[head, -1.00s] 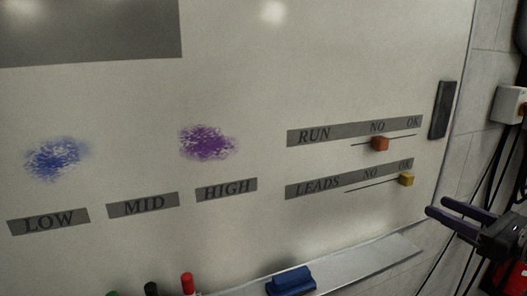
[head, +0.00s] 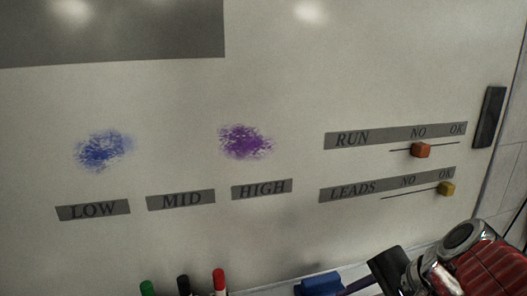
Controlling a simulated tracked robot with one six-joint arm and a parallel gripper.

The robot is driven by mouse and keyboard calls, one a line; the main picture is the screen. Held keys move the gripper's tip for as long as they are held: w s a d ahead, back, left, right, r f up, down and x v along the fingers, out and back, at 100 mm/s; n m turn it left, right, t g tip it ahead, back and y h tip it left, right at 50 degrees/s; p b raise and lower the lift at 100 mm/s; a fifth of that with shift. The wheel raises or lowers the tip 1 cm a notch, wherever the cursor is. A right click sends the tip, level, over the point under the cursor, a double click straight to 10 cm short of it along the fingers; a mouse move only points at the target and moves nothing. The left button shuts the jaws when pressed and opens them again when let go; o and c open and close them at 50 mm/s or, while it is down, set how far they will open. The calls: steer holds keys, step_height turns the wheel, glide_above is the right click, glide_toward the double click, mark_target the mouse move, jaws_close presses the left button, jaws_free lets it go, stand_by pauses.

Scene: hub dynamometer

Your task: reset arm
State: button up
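My gripper (head: 357,286) is at the bottom edge of the head view, right of centre. My red and silver arm fills the lower right corner. I cannot tell whether the gripper is open or shut, or whether it touches the eraser. On the whiteboard (head: 200,240), the RUN slider's orange-red knob (head: 421,151) stands under NO. The LEADS slider's yellow knob (head: 446,188) stands under OK.
Green (head: 147,288), black (head: 184,285) and red (head: 219,281) markers stand at the bottom edge. Blue (head: 104,150) and purple (head: 245,141) scribbles are above the LOW, MID and HIGH labels. A dark bar (head: 489,117) is at the board's right edge.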

steer(key=s+a+f+n+t+h, duration=0.1)
steer(key=s+n+h, duration=0.3)
steer(key=n, duration=0.8)
steer(key=shift+s+a+f+h, duration=0.35)
steer(key=shift+s+a, duration=0.2)
steer(key=shift+s, duration=0.6)
steer(key=shift+c, duration=1.4)
steer(key=shift+a, duration=0.1)
